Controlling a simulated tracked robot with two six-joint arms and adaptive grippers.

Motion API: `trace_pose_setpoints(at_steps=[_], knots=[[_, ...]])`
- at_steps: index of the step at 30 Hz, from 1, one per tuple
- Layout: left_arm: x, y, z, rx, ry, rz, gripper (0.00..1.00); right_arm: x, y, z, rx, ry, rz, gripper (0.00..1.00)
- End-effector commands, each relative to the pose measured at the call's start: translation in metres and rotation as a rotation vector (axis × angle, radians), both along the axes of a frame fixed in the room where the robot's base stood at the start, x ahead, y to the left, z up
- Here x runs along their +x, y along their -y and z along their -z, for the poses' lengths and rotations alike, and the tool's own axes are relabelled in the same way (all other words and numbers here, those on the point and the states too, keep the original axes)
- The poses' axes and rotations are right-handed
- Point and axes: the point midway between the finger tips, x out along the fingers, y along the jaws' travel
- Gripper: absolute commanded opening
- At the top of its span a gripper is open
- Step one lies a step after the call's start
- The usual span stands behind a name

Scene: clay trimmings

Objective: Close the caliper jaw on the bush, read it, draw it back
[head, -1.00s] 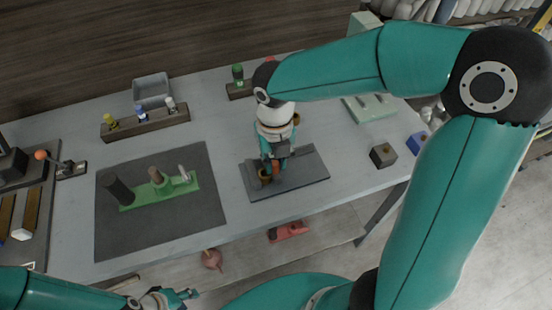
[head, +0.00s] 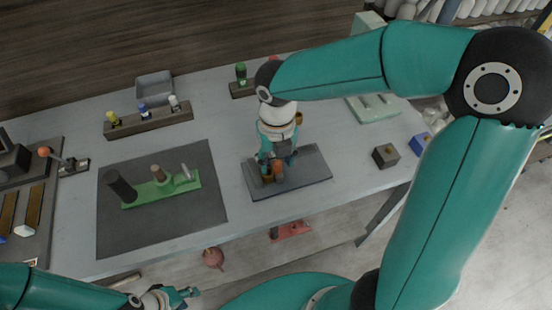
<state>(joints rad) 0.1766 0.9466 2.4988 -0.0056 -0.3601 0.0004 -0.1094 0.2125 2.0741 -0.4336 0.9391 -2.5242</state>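A dark grey plate (head: 312,178), which looks like the caliper's base, lies at the front middle of the table. On its left part stand a small brown cylinder (head: 267,178), likely the bush, and an orange piece (head: 279,169) close beside it, likely on the jaw. I cannot tell whether the two touch. My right gripper (head: 275,161) points down over them and partly hides them. Its fingers look parted around the orange piece, but their grip is unclear. My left gripper (head: 187,295) is low at the bottom edge, away from the table's objects; its opening is unclear.
Left of the plate, a dark mat (head: 150,228) bears a green fixture (head: 160,190) with upright pegs. Behind are a block with colored plugs (head: 150,123) and a grey bin (head: 153,88). Two small blocks (head: 385,156) sit to the right. A lever with an orange knob (head: 44,152) is at left.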

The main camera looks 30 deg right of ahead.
Motion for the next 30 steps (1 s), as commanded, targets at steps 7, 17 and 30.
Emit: trace_pose_setpoints(at_steps=[7,17,30], knots=[[0.0,0.0,0.0,0.0,0.0,0.0,0.4,0.0,0.001,0.0,-0.002,-0.001,0.0,0.79],[0.0,0.0,-0.007,0.0,0.0,0.0,0.4,-0.001,0.001,-0.007,-0.002,-0.001,0.001,0.79],[0.0,0.0,-0.049,0.0,0.0,0.0,0.4,-0.001,0.001,-0.052,-0.001,-0.002,0.001,0.79]])
